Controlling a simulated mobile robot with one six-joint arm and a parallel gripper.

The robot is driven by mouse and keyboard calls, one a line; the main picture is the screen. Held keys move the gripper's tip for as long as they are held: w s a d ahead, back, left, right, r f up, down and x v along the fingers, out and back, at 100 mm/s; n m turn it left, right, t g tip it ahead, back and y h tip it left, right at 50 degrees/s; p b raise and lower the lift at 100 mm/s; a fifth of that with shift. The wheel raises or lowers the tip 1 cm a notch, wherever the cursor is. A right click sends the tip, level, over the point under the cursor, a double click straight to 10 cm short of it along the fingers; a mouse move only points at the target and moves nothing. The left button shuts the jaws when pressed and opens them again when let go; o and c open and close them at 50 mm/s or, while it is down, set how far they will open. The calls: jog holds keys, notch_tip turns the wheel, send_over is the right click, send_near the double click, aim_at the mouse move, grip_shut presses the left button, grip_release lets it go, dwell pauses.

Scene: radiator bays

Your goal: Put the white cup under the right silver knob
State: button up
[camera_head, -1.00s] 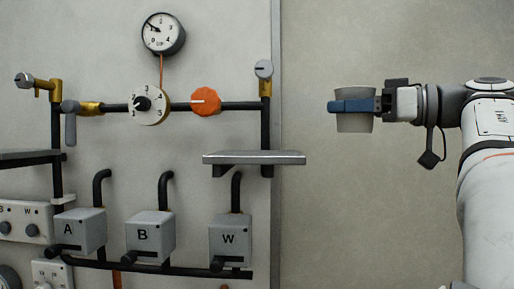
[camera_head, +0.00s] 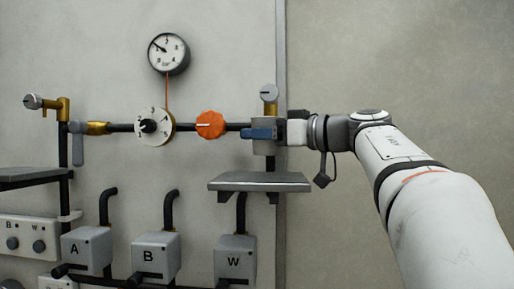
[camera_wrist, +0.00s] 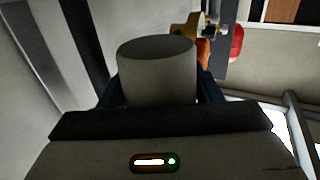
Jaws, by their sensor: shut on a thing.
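The white cup (camera_head: 265,149) looks grey in the shade and is upright in my gripper (camera_head: 260,133), whose blue fingers are shut on it. In the head view the cup is just below the right silver knob (camera_head: 269,92) on its brass fitting, and above a small grey shelf (camera_head: 260,183). A gap shows between the cup and the shelf. The cup (camera_wrist: 157,72) fills the middle of the wrist view, between the dark fingers. I cannot tell its exact depth from the wall. The left silver knob (camera_head: 32,101) is at the far left.
An orange knob (camera_head: 210,125) and a white dial (camera_head: 154,127) sit on the pipe left of the cup. A gauge (camera_head: 168,54) is above. Boxes A (camera_head: 86,250), B (camera_head: 155,256) and W (camera_head: 235,261) are below. A second shelf (camera_head: 32,177) is at left.

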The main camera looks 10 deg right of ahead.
aim_at(265, 152)
jog(key=shift+f, duration=1.7)
jog(key=shift+f, duration=0.1)
jog(key=shift+f, duration=0.15)
jog(key=o, duration=0.7)
jog(key=shift+s+d+r, duration=0.1)
jog(key=shift+d+r, duration=0.05)
jog(key=shift+r, duration=0.05)
jog(key=b+v, duration=0.2)
jog(key=v, duration=0.9)
jog(key=shift+s+d, duration=0.15)
jog(key=shift+s, duration=0.1)
